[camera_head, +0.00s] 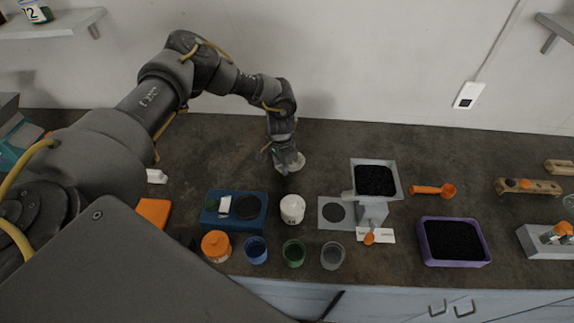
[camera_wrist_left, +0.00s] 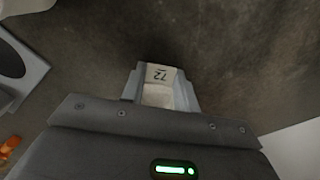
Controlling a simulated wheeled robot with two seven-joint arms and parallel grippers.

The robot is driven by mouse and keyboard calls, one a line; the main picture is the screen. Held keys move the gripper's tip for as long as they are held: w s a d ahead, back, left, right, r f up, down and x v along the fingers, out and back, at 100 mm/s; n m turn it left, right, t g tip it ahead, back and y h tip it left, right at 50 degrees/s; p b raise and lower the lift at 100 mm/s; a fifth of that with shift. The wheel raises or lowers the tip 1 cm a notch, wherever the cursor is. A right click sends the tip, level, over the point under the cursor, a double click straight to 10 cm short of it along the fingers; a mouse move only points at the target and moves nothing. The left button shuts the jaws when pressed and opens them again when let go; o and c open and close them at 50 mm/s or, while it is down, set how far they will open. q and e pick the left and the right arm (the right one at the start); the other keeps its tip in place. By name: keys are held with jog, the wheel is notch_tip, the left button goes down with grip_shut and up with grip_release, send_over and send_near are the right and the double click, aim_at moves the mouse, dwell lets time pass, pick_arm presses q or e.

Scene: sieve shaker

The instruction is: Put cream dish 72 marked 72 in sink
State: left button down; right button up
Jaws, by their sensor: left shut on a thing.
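The cream dish 72 (camera_head: 298,162) shows as a small pale edge at my left gripper (camera_head: 288,166), towards the back of the dark counter (camera_head: 345,145) in the head view. In the left wrist view the cream dish (camera_wrist_left: 158,95) sits between the two fingers, with the mark 72 readable upside down on its face. My left gripper is shut on it. The fingers hide the dish's sides, and I cannot tell whether it touches the counter. My right gripper is not in view. No sink can be made out in either view.
A white jar (camera_head: 292,209), blue tray (camera_head: 262,194), orange jar (camera_head: 215,246) and several cups stand in front of the gripper. A hopper of black grains (camera_head: 375,180) and a purple tray (camera_head: 483,258) are to the right. The back counter strip is mostly clear.

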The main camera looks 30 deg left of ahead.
pick_arm(q)
jog(key=shift+r, duration=0.2)
notch_tip(320, 180, up, 2)
jog(key=shift+w+r+b, duration=0.1)
jog(key=shift+b, duration=1.05)
jog(key=s+d+r+b, duration=0.3)
jog(key=s+d+r, duration=0.4)
jog(key=s+r, duration=0.3)
jog(key=shift+s+r, duration=0.15)
jog(key=shift+s, duration=1.1)
